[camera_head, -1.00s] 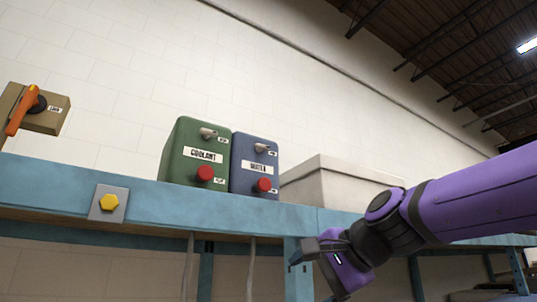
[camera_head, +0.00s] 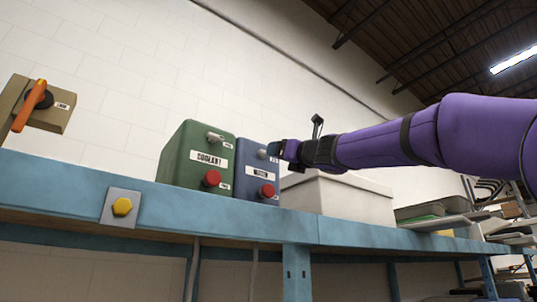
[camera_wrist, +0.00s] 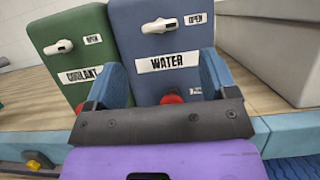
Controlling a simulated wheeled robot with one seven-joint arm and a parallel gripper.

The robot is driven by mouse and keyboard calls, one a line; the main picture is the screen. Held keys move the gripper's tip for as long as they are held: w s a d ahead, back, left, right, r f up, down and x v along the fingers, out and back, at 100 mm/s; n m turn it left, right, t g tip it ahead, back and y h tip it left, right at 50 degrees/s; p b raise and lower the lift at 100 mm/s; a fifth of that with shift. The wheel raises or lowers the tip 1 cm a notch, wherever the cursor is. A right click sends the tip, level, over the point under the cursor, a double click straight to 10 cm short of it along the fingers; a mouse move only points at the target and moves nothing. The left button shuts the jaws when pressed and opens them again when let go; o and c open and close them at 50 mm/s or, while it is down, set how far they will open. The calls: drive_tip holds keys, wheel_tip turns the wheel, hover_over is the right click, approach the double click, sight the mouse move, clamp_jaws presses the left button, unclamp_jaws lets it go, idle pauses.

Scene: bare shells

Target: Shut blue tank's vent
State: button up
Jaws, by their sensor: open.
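The blue tank (camera_head: 247,186), labelled WATER, stands on the bench beside the green tank; it also shows in the wrist view (camera_wrist: 151,48). Its pale vent lever (camera_wrist: 161,25) lies about level near the top, left of an OPEN label (camera_wrist: 196,19). A red knob (camera_head: 267,190) sits lower on its front; in the wrist view it is partly hidden. My gripper (camera_head: 273,149) is open and empty in front of the tank's upper right. In the wrist view its blue fingers (camera_wrist: 164,82) stand apart, below the lever. I see no contact.
The green COOLANT tank (camera_head: 198,163) has a similar lever and red knob. A pale bin (camera_head: 338,200) stands right of the blue tank. A tan box with an orange handle (camera_head: 29,106) is at far left. A yellow hex button (camera_head: 122,207) is on the blue bench edge (camera_head: 60,182).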

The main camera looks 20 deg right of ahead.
sight(264, 154)
drive_tip(key=x, duration=0.8)
drive_tip(key=c, duration=0.9)
